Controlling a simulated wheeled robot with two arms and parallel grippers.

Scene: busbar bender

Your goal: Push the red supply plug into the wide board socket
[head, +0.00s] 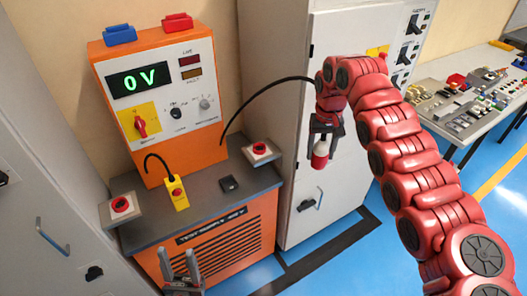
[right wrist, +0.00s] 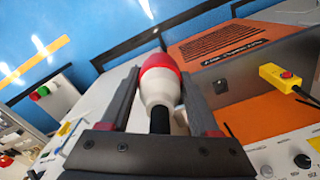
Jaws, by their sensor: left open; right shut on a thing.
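The red supply plug (head: 320,160), red with a white body, hangs from my right gripper (head: 325,133) in front of the grey cabinet. In the right wrist view the plug (right wrist: 160,82) sits between the two dark fingers, its red end pointing away from the palm. A black cable runs from the plug side toward the orange supply unit. My left gripper (head: 179,258) is open and empty at the bottom of the head view, in front of the supply's vented base. I cannot make out the wide board socket for certain.
The orange supply unit (head: 160,100) shows 0 V, with a blue block (head: 119,35) and a red block (head: 178,22) on top. A table with many components (head: 465,100) is at the right. Blue floor lies between.

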